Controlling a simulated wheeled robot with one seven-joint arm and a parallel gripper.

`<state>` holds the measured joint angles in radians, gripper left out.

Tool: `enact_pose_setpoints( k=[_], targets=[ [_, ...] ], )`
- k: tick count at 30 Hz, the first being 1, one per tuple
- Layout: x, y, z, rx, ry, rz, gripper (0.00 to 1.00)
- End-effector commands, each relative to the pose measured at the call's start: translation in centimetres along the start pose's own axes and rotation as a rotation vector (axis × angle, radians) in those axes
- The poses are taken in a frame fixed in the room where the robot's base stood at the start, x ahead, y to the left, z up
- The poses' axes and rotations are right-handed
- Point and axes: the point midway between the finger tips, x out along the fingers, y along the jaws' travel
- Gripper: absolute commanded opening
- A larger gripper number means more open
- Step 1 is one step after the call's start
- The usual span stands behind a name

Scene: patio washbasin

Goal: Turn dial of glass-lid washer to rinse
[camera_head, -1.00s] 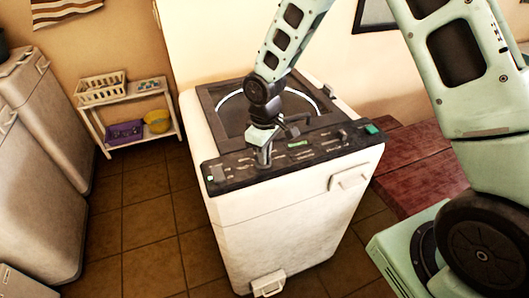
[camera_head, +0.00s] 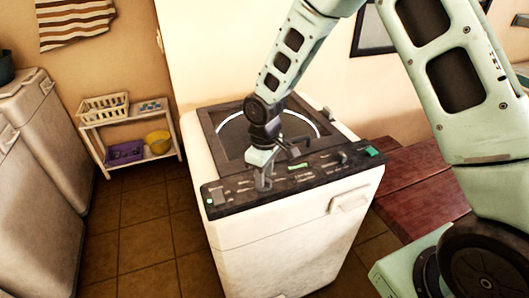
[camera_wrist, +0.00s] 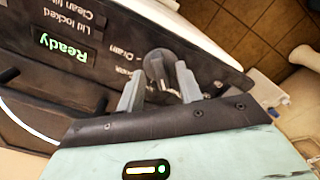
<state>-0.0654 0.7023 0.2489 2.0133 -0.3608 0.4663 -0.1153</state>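The glass-lid washer (camera_head: 290,240) stands upright and white in the head view, with its dark-framed round glass lid (camera_head: 228,143) down. Its black control panel (camera_head: 325,172) runs along the front top edge. My gripper (camera_head: 264,186) points down at the panel, left of the green display. In the wrist view, a dark round dial (camera_wrist: 157,66) with a raised bar lies at the tips of my gripper (camera_wrist: 160,75), beside printed labels, one reading "Drain". The two fingers are apart, one on each side of the dial. Contact with the dial cannot be told. The gripper hides the dial in the head view.
A green "Ready" display (camera_wrist: 66,47) is lit on the panel. Grey-white machines (camera_head: 40,140) stand at the left. A small white shelf (camera_head: 130,128) holds a basket and bowl. A red-brown wooden bench (camera_head: 425,180) is to the washer's right. Tiled floor is open at left.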

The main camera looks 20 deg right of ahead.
Motion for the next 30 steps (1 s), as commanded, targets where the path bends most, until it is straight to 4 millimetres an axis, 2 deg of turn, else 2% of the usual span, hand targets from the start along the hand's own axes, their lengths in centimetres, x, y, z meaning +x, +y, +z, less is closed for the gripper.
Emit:
enact_pose_setpoints(
  k=[5, 18, 24, 30],
  targets=[
    [-2.9, 0.1, -0.1, 0.001, 0.006, 0.004, 0.35],
    [-13.0, 0.1, -0.1, 0.000, 0.004, 0.004, 0.35],
    [-15.8, 0.0, 0.0, -0.001, 0.002, 0.002, 0.35],
    [-16.7, 0.0, 0.0, -0.002, 0.000, 0.000, 0.35]
  ],
)
